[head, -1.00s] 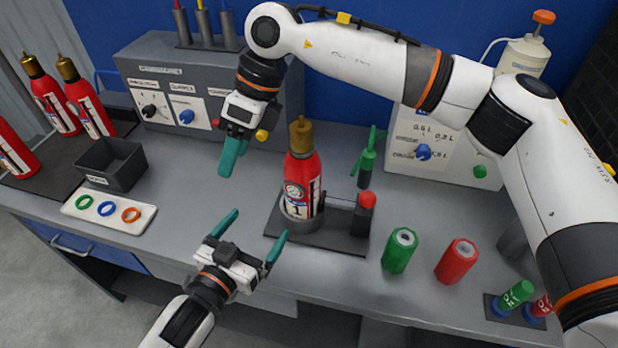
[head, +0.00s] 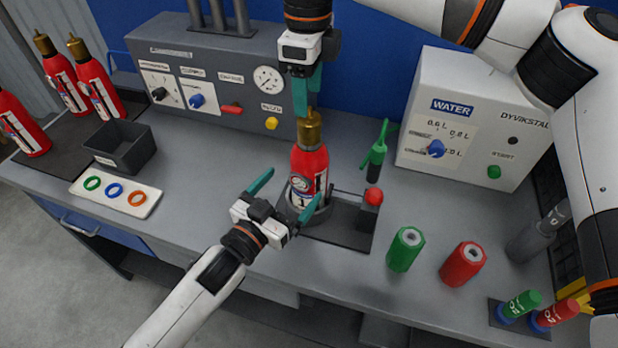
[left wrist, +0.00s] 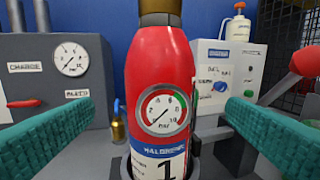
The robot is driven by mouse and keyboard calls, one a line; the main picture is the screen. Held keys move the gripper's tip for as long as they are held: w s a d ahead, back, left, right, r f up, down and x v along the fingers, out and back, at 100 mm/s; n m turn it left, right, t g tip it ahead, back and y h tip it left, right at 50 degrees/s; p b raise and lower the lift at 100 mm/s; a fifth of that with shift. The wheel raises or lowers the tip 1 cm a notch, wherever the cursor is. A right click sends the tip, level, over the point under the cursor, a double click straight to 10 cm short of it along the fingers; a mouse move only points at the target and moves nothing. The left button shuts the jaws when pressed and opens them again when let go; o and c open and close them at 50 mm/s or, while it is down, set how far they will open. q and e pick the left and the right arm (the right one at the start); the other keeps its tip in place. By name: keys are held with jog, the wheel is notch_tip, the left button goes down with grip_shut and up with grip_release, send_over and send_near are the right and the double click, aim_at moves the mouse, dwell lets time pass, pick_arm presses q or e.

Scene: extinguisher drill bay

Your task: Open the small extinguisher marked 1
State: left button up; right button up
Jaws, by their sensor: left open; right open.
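The small red extinguisher marked 1 (head: 309,170) stands upright in a dark holder (head: 342,232) on the bench. Its brass top (head: 310,128) is on. In the left wrist view the extinguisher (left wrist: 163,65) shows its gauge (left wrist: 164,110) and the number 1 between my fingers. My left gripper (head: 280,205) is open in front of the extinguisher, one finger toward each side; I cannot tell whether it touches. My right gripper (head: 307,98) is over the brass top, fingers pointing down and open; the far finger is mostly hidden, and contact is unclear.
A red knob (head: 373,197) stands at the holder's right end. Green (head: 405,249) and red (head: 463,264) cylinders stand to the right. A black bin (head: 125,148) and ring tray (head: 115,196) are at left. The WATER box (head: 470,115) stands behind right.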

aim_at(299, 179)
pick_arm(q)
jog(key=x, duration=0.6)
jog(key=shift+w+d+f, duration=0.1)
jog(key=shift+w+d, duration=0.1)
jog(key=shift+w, duration=0.15)
pick_arm(e)
jog(key=shift+w+d+f, duration=0.2)
jog(key=shift+w+d, duration=0.05)
jog(key=shift+w, duration=0.2)
pick_arm(q)
jog(key=shift+w+d, duration=0.3)
jog(key=shift+w, duration=0.1)
pick_arm(e)
jog(key=shift+s+a+r, duration=0.1)
jog(key=shift+s+a, duration=0.05)
jog(key=shift+s, duration=0.1)
pick_arm(q)
jog(key=shift+c, duration=0.3)
pick_arm(e)
jog(key=shift+w, duration=0.1)
